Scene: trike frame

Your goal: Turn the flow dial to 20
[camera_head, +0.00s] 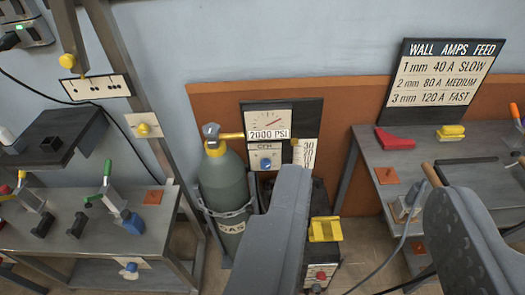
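The flow dial looks to be the small blue knob (266,163) on a white plate marked CFH, below the 2000 PSI gauge (268,122). A flow scale (304,152) beside it shows 30 near the top, with smaller marks below. A small yellow piece sits at the scale's upper left. The knob's exact setting is too small to read. My gripper (371,183) is open, its two grey fingers wide apart and empty in the foreground. The left finger's tip is below and right of the knob, apart from it in the picture, and hides the panel's lower part.
A grey-green gas bottle (224,190) stands left of the panel in a holder. A left bench (95,235) carries clamps and small blocks. A yellow-topped box (325,229) and a cable (385,262) lie low between the fingers.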

